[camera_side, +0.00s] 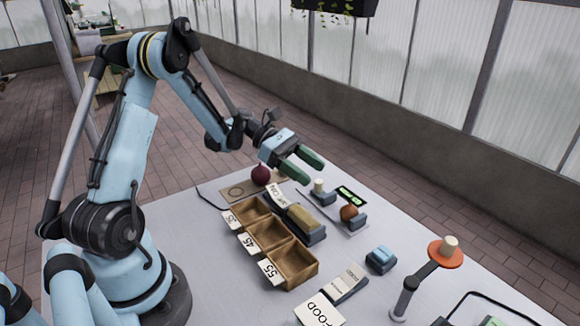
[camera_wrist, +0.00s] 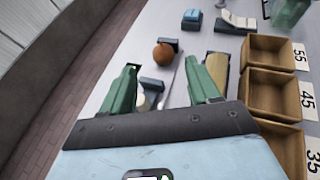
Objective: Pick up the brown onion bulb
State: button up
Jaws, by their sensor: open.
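The brown onion bulb (camera_side: 349,213) sits on a small dark blue-grey holder on the grey table, right of the wooden boxes. It also shows in the wrist view (camera_wrist: 164,54), ahead of and between my fingertips. My gripper (camera_side: 315,171) is open and empty, with green fingers. It hangs above the table, behind and left of the brown onion in the side view, and apart from it. In the wrist view my gripper (camera_wrist: 163,70) has its fingers spread, with a cream cylinder partly hidden by the left finger.
A purple bulb (camera_side: 260,175) stands on a board at the back. Wooden boxes (camera_side: 291,262) labelled 35, 45 and 55 stand left of the onion. A cream cylinder (camera_side: 318,185) and a green display (camera_side: 350,195) are close to it. A blue block (camera_side: 381,257) and orange disc (camera_side: 446,257) stand farther forward.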

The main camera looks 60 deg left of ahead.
send_near(349, 211)
jog(key=shift+w+d+r, duration=0.25)
jog(key=shift+w+d, duration=0.9)
jog(key=shift+f+x, duration=0.15)
jog(key=shift+x, duration=1.15)
jog(key=shift+f+x, duration=0.15)
jog(key=shift+x, duration=1.15)
jog(key=shift+a, duration=0.1)
jog(key=shift+c, duration=0.2)
grip_shut()
